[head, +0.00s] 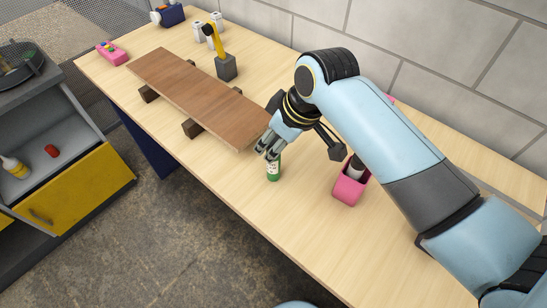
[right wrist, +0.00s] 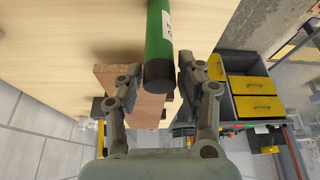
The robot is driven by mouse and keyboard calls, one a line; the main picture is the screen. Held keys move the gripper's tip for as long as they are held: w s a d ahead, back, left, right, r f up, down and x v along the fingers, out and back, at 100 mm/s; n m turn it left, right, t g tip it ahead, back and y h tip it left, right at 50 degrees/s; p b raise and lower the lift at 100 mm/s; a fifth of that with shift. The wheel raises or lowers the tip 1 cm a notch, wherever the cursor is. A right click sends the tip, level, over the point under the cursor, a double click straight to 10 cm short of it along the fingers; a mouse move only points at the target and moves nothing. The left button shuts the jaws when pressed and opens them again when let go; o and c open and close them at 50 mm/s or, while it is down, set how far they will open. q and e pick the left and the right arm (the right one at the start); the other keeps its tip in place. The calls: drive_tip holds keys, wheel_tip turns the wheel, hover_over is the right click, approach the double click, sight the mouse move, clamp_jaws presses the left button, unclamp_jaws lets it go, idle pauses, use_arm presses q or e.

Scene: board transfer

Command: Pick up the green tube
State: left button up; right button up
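The green tube (head: 273,171) has a white label and stands upright on the wooden table, near its front edge. My right gripper (head: 268,152) is right at the top of the tube, and its fingers hide part of the tube's upper end. In the right wrist view, the dark-capped end of the tube (right wrist: 158,50) lies between the two fingertips of the gripper (right wrist: 161,72). The fingers are spread, with a narrow gap seen on each side of the tube. My left gripper is not in view.
A brown board (head: 195,92) rests on dark blocks (head: 191,128) left of the gripper. A pink holder (head: 350,187) with a dark-and-white item stands to the right. A yellow-and-grey tool (head: 226,66) stands behind the board. The table front around the tube is clear.

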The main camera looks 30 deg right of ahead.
clamp_jaws()
